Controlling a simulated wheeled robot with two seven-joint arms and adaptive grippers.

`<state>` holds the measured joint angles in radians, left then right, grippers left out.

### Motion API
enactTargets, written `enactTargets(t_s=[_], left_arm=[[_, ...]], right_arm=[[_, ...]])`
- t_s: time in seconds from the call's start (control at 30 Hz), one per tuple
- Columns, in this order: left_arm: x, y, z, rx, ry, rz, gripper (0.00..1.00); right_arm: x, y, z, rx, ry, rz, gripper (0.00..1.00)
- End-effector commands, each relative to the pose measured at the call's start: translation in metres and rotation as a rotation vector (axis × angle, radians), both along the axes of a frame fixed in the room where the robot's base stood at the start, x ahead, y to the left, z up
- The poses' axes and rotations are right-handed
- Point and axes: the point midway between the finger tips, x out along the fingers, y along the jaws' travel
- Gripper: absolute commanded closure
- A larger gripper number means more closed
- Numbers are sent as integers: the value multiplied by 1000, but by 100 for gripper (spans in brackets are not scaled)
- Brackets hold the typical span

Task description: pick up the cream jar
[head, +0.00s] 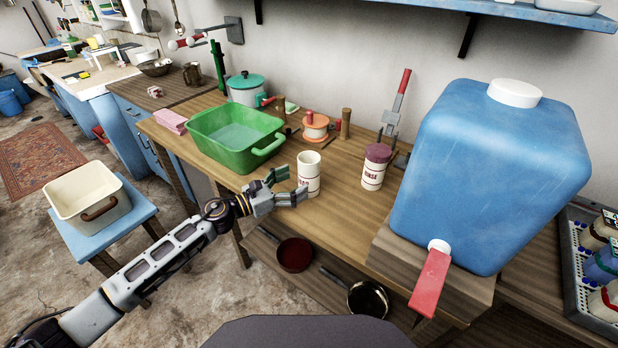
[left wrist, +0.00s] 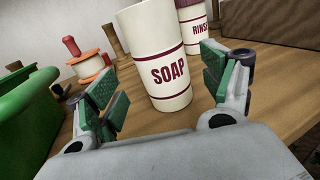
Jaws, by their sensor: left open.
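A cream jar (head: 309,172) marked SOAP, with dark red bands, stands upright near the front edge of the wooden bench. It also shows large in the left wrist view (left wrist: 158,60), leaning in that tilted picture. My left gripper (head: 290,187) is open, just left of the jar and pointing at it. In the left wrist view its green-padded fingers are spread, with the jar's lower part in line with the gap. I cannot tell whether the jar is between the pads. My right gripper is not in view.
A second cream jar (head: 373,170) with a maroon lid, marked RINSE, stands to the right. A green basin (head: 236,158) is to the left, and an orange spool (head: 316,128) behind. A big blue water container (head: 487,170) with a red tap fills the right.

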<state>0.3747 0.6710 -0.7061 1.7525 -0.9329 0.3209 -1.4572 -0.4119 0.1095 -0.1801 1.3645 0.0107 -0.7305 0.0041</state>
Motion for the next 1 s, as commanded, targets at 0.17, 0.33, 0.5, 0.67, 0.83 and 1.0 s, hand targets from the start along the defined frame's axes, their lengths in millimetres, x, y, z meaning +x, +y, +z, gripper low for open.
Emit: enactTargets(t_s=[0.17,0.33,0.5,0.67,0.83,1.0], left_arm=[[5,-7,0,1,0,1,19],[5,-8,0,1,1,0,19],[5,-8,0,1,1,0,19],[7,-12,0,0,0,-1,19],[14,-22,0,1,-1,-1,19],[23,-38,0,-1,-1,-1,19]], right_arm=[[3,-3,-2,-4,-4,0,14],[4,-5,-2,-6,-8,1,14],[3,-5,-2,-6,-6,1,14],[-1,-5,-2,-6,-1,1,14],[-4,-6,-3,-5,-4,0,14],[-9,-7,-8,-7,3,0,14]])
